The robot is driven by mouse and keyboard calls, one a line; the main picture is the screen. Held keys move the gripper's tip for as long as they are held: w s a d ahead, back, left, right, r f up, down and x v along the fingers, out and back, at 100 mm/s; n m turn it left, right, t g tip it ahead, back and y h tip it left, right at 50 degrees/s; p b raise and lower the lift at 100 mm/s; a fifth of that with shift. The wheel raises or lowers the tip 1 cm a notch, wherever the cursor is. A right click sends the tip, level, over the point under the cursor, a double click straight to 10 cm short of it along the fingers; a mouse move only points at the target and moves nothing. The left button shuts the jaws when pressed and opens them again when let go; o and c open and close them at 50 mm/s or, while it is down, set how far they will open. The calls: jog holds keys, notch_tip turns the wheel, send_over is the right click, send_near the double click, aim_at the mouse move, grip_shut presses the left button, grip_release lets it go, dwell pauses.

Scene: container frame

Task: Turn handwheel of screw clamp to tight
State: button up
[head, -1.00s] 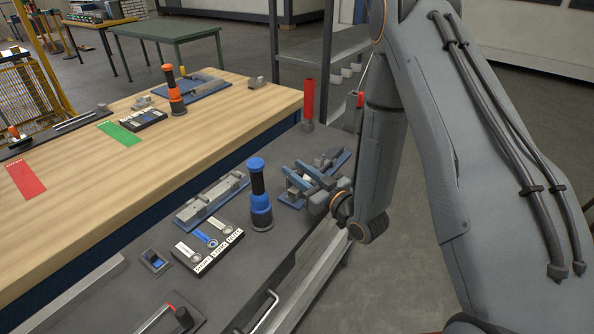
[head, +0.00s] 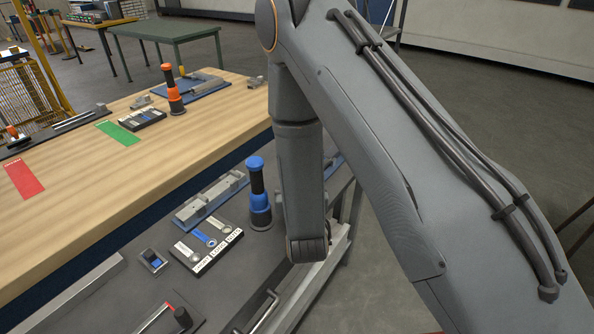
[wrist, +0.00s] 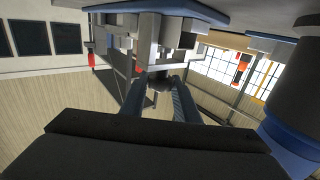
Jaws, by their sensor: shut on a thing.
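The screw clamp is the grey metal body on a blue base plate (wrist: 155,9) at the top of the wrist view. In the head view my arm hides nearly all of it; a sliver of blue plate (head: 334,163) shows behind the arm. My gripper (wrist: 160,88) has its two fingers on either side of a dark grey part at the clamp's near end, the handwheel (wrist: 159,78), and is shut on it. The wheel's outline is small and dark, so its turned angle cannot be told. My gripper is hidden in the head view.
A blue-and-black upright cylinder (head: 258,200) stands close left of my arm; it looms at the right of the wrist view (wrist: 296,140). A grey block fixture (head: 211,201) and a labelled panel (head: 206,246) lie further left. The wooden bench (head: 75,205) is beyond.

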dwell(0.4)
jog(key=o, duration=1)
jog(key=shift+a, duration=0.1)
jog(key=shift+o, duration=0.2)
jog(key=s+b, duration=0.2)
jog(key=s, duration=0.4)
jog(key=shift+s+f, duration=0.1)
jog(key=shift+s, duration=0.75)
